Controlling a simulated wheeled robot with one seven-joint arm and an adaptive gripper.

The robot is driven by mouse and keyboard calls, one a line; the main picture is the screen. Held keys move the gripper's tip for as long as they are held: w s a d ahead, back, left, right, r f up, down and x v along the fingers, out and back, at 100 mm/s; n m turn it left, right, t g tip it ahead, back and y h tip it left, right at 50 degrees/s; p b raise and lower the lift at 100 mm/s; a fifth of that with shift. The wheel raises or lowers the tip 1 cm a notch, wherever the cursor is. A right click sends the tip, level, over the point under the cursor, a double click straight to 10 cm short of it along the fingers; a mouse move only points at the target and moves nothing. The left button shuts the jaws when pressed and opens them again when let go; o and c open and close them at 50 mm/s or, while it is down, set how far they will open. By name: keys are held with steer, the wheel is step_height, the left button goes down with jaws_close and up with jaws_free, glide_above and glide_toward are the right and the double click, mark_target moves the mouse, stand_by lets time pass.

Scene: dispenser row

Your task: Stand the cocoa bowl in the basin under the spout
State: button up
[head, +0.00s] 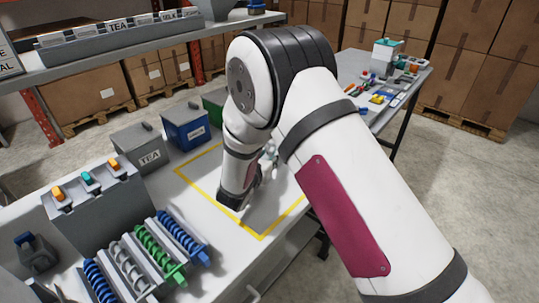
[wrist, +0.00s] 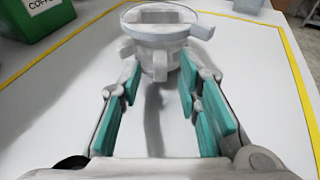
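A pale grey round vessel (wrist: 160,32), with a rim, a side tab and short lugs, stands inside the yellow outline in the wrist view. It may be the cocoa bowl; I see no label on it. My gripper (wrist: 158,72) is open, its teal pads apart on either side of the vessel's near lower part. I cannot tell whether they touch it. In the head view my arm hides most of this spot. I cannot make out the spout or the basin in either view.
Behind the yellow outline (head: 207,153) stand a grey TEA box (head: 140,150), a blue box (head: 186,130) and a green box (head: 214,106). A grey block with coloured levers (head: 95,208) and several coiled springs (head: 150,255) fill the left. The outlined area is otherwise mostly clear.

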steer(key=v, duration=1)
steer(key=shift+s+r, duration=0.1)
steer(key=shift+s, duration=0.15)
